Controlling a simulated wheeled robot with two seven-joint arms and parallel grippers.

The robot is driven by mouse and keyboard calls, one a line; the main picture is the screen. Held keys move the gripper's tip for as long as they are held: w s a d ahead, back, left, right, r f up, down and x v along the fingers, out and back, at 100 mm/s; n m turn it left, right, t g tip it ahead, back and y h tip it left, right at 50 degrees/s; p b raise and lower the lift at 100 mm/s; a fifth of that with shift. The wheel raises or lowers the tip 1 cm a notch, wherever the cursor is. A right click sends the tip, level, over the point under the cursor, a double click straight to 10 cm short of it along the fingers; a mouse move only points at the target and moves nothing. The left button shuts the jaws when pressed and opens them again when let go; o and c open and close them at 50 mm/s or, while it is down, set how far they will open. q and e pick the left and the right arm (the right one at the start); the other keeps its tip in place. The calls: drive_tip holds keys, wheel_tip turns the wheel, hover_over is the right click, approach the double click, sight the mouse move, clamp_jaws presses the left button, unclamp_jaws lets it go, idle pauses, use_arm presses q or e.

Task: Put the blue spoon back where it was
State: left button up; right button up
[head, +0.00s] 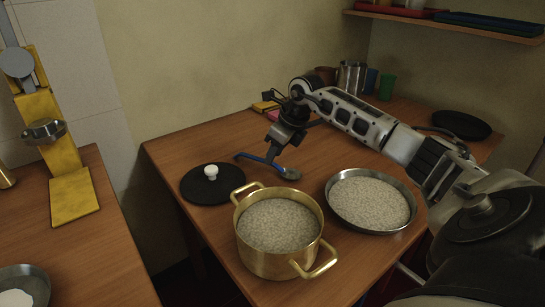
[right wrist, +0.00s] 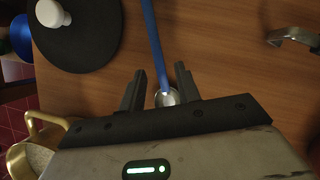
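The blue spoon (head: 258,160) lies on the wooden table behind the brass pot, its metal bowl toward the right. My right gripper (head: 273,152) is low over the spoon. In the right wrist view, the two fingers of the right gripper (right wrist: 158,80) stand apart. The blue spoon's handle (right wrist: 153,40) runs up from between them, and its bowl shows between the fingers, with gaps on both sides. Whether the fingertips touch the table I cannot tell. My left gripper is not in view.
The brass pot (head: 246,250) and a steel pan (head: 340,213), both with grainy contents, stand in front. A black lid (head: 205,193) with a white knob lies left of the spoon. A yellow stand (head: 72,195) is at left.

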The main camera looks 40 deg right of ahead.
drive_tip(key=v, duration=0.9)
drive_tip(key=shift+r, duration=0.35)
drive_tip(key=shift+s, duration=0.15)
